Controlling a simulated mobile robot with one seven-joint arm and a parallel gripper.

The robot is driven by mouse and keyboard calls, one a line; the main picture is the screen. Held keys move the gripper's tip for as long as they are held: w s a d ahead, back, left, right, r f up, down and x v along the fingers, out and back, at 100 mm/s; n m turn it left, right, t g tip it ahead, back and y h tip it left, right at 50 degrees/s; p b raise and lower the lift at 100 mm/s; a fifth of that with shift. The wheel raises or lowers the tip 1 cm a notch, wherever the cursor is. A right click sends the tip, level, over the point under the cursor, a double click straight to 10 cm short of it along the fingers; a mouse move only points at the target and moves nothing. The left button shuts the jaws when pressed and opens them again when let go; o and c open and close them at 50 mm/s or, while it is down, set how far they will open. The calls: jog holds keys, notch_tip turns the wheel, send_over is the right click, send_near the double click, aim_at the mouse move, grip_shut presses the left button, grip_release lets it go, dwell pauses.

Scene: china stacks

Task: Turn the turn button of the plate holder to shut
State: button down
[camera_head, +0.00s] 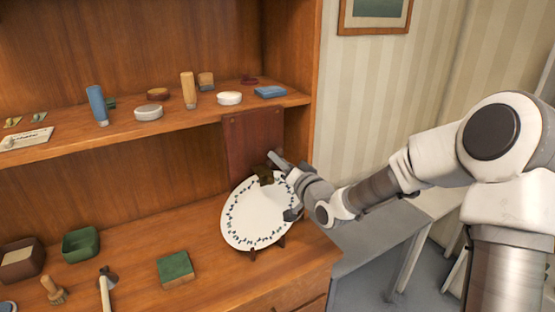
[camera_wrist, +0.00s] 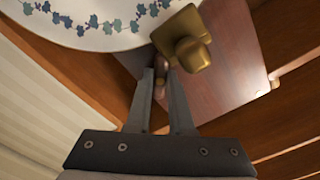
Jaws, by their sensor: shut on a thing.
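The white plate (camera_head: 255,220) with a blue leaf border stands tilted on the plate holder, against its reddish-brown back board (camera_head: 252,140). The brass turn button (camera_head: 263,174) is at the plate's top edge. In the wrist view the turn button (camera_wrist: 186,40) shows its raised knob, and its plate overlaps the rim of the plate (camera_wrist: 90,28) there. My gripper (camera_wrist: 162,72) has its fingers close together at the turn button's lower end and is shut on it. The exact contact is partly hidden by the fingers. A small brown part shows between them.
The upper shelf (camera_head: 170,122) holds a blue cylinder (camera_head: 97,105), a wooden cylinder (camera_head: 188,90) and small dishes.

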jog(key=shift+m+p, duration=0.5)
jog(key=shift+m, duration=0.8)
jog(key=shift+m+p, duration=0.6)
jog(key=shift+m, duration=0.8)
jog(key=shift+m+p, duration=0.6)
jog(key=shift+m, duration=0.8)
